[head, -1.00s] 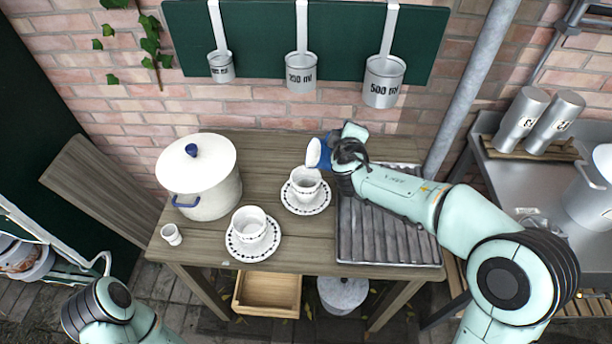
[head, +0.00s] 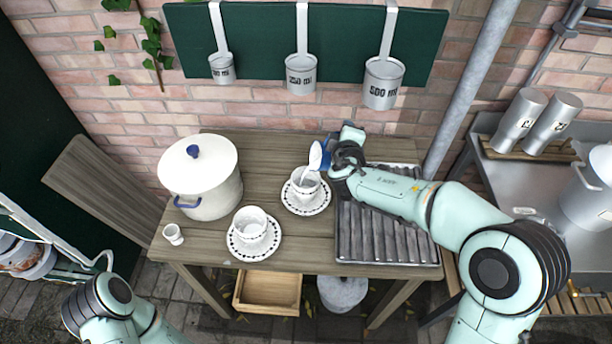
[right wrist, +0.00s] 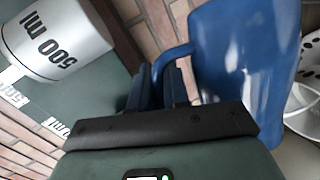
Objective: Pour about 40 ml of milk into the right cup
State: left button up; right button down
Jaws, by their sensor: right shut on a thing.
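The right cup (head: 306,187), white with a dark patterned rim, stands on its saucer (head: 318,207) near the middle of the table. My right gripper (head: 338,160) is shut on the handle of a small blue jug (head: 326,160) with a white inside. The jug is tilted left, its mouth above the right cup, and a thin white stream runs from it toward the cup. In the right wrist view the jug (right wrist: 245,60) fills the upper right, its handle between my fingers (right wrist: 160,88). The cup's milk level cannot be told. My left gripper is out of view.
A second cup (head: 250,222) on a saucer stands front left of the right cup. A lidded white pot (head: 212,190) and a tiny white cup (head: 173,234) are farther left. A ribbed drainer (head: 385,235) lies under my right arm. Measuring ladles (head: 383,84) hang behind.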

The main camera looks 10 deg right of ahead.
jog(key=shift+s+d, duration=0.15)
jog(key=shift+d, duration=0.1)
dwell(0.3)
dwell(0.4)
jog(key=shift+d+r, duration=0.2)
jog(key=d+f+m+y+b, duration=0.1)
jog(key=b, duration=0.3)
jog(key=shift+d+f+m, duration=0.35)
jog(key=shift+d+m, duration=0.05)
jog(key=shift+s+r, duration=0.3)
jog(key=shift+w+d+f+m+y+b, duration=0.2)
jog(key=shift+w+f+m+y+b, duration=0.15)
jog(key=shift+f+b, duration=0.5)
jog(key=shift+s+d+r+m+g+y+b, duration=0.3)
jog(key=shift+m+y+b, duration=0.15)
jog(key=shift+m+b, duration=0.2)
jog(key=shift+w, duration=0.15)
